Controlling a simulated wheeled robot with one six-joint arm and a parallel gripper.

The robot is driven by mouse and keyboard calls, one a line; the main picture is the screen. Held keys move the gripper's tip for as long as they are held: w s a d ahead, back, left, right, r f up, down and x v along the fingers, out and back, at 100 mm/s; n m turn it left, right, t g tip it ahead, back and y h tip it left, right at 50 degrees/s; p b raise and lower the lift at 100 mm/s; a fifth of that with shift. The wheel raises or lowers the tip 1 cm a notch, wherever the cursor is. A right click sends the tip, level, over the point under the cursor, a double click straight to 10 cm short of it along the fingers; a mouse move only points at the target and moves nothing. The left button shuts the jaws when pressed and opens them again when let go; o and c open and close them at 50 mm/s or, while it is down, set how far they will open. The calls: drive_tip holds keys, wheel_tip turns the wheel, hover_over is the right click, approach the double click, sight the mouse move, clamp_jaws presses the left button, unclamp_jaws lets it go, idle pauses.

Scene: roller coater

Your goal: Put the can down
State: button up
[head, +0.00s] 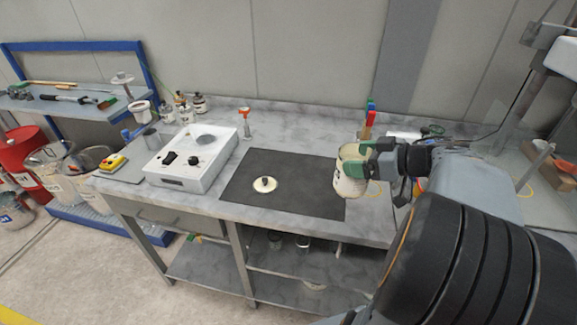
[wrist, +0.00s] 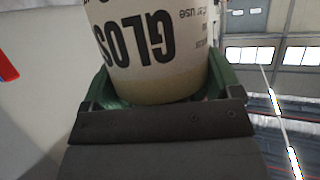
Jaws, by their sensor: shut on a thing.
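A cream can (head: 350,172) is held in my gripper (head: 368,163), above the right end of the dark mat (head: 300,178) on the workbench. The can also shows large in the wrist view (wrist: 150,55), with dark letters "GLOS" that appear upside down. In the wrist view the green fingers of my gripper (wrist: 155,90) are on both sides of the can. The head view does not make clear whether the can's base touches anything. A round cream lid with a dark knob (head: 264,184) lies on the mat, left of the can.
A white device with knobs (head: 192,158) stands left of the mat. Small bottles (head: 190,104) stand behind it, and an orange-topped tool (head: 245,120) stands at the back. Red and blue handles (head: 370,120) rise behind the can. The mat's middle is clear.

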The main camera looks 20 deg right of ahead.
drive_tip(key=w+a+f+b, duration=0.1)
drive_tip(key=w+a+f, duration=0.2)
drive_tip(key=w+f, duration=0.9)
drive_tip(key=shift+w+f+b, duration=0.4)
drive_tip(key=shift+w, duration=0.25)
drive_tip(key=shift+f, duration=0.1)
drive_tip(key=o, duration=1.4)
